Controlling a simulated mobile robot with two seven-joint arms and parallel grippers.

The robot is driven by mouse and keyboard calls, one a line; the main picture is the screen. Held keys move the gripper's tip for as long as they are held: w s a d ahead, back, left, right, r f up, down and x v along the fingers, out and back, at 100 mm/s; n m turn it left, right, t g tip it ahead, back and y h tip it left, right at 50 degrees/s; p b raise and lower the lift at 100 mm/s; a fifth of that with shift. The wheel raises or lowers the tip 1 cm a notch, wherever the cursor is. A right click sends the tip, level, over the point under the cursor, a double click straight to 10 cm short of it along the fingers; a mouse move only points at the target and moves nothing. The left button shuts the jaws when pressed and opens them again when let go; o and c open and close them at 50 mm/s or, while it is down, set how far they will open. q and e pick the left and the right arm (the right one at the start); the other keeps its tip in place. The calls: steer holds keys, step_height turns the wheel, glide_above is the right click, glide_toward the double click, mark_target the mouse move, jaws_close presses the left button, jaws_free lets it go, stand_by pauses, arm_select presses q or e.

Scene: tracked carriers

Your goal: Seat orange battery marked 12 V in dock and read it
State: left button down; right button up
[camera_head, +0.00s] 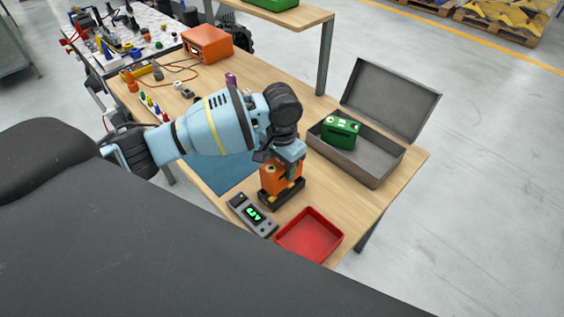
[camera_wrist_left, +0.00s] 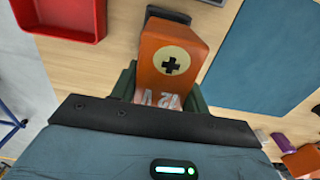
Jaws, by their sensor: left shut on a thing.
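The orange battery (camera_head: 281,180) stands upright at the black dock (camera_head: 282,196) on the bench; its lower end appears to be within the dock's rim, but I cannot tell how deep it sits. My left gripper (camera_head: 284,160) is shut on the battery from above. In the left wrist view the battery (camera_wrist_left: 172,55) lies between the dark green fingers (camera_wrist_left: 160,88) and shows a cream disc with a black plus; its white marking is partly cut off. Part of the dock (camera_wrist_left: 167,13) shows beyond it. A grey meter (camera_head: 252,215) with lit green characters lies beside the dock.
A red tray (camera_head: 309,237) is close in front of the dock. An open grey box (camera_head: 377,160) at right holds a green battery (camera_head: 341,132). An orange case (camera_head: 207,43) and small tools are at the far end.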

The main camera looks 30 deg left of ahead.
mark_target(282, 178)
arm_select(q)
steer(key=shift+w+f, duration=0.15)
steer(key=shift+f, duration=2.1)
steer(key=shift+f, duration=0.15)
steer(key=c, duration=0.7)
jaws_free()
steer(key=shift+f, duration=0.15)
step_height(282, 178, up, 11)
steer(key=shift+f, duration=0.15)
steer(key=shift+r, duration=0.8)
